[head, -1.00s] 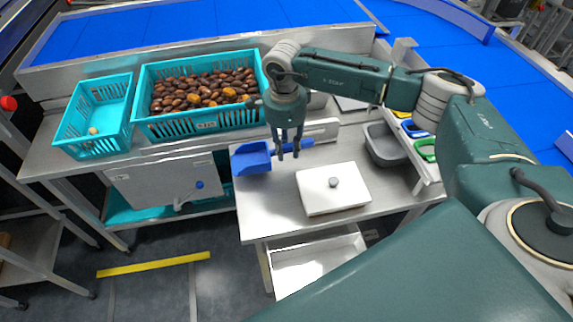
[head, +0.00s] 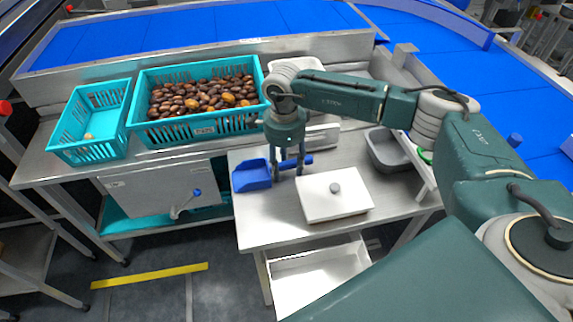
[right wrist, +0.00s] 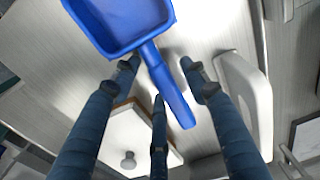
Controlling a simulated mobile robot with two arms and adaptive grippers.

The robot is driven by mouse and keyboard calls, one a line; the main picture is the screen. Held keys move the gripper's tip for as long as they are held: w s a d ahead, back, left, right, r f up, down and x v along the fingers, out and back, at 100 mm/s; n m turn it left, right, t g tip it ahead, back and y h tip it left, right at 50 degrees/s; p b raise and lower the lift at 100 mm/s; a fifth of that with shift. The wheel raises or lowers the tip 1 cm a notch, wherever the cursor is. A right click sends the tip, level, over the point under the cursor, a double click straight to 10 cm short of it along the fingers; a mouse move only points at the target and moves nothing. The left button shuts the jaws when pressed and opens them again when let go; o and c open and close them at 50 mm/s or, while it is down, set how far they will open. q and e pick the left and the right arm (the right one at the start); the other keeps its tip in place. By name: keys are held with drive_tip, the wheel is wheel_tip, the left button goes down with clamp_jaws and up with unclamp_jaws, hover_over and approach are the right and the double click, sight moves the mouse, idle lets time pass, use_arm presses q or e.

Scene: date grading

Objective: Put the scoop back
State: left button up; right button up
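The blue scoop (head: 251,176) lies on the steel table beside the white board, its pan to the left and its handle to the right. My right gripper (head: 288,175) points down over the handle, with its fingers spread. In the right wrist view the handle of the scoop (right wrist: 170,90) runs between the fingers of my right gripper (right wrist: 163,85), with gaps on both sides. The scoop's pan is partly cut off at the top of that view. My left gripper is not in view.
A white board with a knob (head: 325,204) lies close in front. A grey bin (head: 388,152) stands to the right. A teal crate of dates (head: 150,138) and a smaller teal crate (head: 70,152) stand to the left. A white bracket-like piece (right wrist: 262,110) is near the handle.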

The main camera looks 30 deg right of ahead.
sight(285, 165)
wheel_tip(285, 165, up, 12)
drive_tip(key=b, duration=0.1)
drive_tip(key=shift+a+r, duration=0.2)
drive_tip(key=shift+r, duration=0.05)
idle(0.7)
